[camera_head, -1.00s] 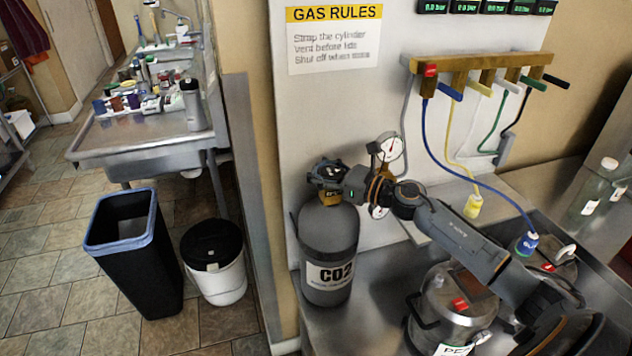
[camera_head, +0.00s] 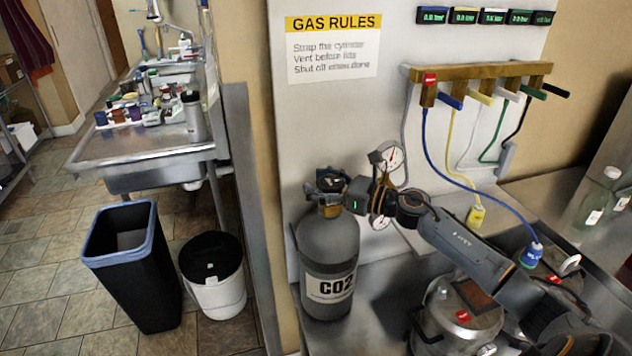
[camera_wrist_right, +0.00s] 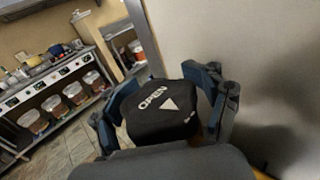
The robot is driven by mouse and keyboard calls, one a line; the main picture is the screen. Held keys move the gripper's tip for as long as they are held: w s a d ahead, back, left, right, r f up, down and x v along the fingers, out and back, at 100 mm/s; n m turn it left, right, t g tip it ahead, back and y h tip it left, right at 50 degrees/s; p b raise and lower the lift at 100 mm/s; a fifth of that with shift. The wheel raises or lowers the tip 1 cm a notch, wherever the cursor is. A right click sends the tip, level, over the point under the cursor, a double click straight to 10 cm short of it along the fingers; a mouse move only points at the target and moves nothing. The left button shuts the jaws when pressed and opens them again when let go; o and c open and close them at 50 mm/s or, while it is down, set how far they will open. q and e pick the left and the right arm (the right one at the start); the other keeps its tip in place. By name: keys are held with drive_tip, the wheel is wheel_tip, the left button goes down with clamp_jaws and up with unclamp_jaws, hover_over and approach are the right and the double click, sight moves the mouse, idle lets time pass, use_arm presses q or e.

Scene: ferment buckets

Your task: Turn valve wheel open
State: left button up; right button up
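The valve wheel (camera_wrist_right: 162,110) is black, with a white OPEN and a white triangle on its face, tilted in the right wrist view. It sits on top of the grey CO2 cylinder (camera_head: 328,250), where it shows as a dark knob (camera_head: 331,181) above a brass valve. My right gripper (camera_wrist_right: 163,82) has one blue-grey finger on each side of the wheel, seemingly pressed to its rim. In the head view my right gripper (camera_head: 333,184) reaches the wheel from the right. The finger contact there is too small to make out. My left gripper is out of view.
Pressure gauges (camera_head: 390,158) stand just right of the valve, close to my right arm. A manifold (camera_head: 480,72) with coloured hoses is on the wall. Steel pots (camera_head: 455,318) stand below my arm. A black bin (camera_head: 130,262) and a white bucket (camera_head: 212,272) stand on the floor.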

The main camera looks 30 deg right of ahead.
drive_tip(key=shift+r, duration=0.15)
drive_tip(key=shift+r, duration=0.15)
wheel_tip(320, 180, up, 10)
drive_tip(key=shift+f, duration=0.2)
idle(0.6)
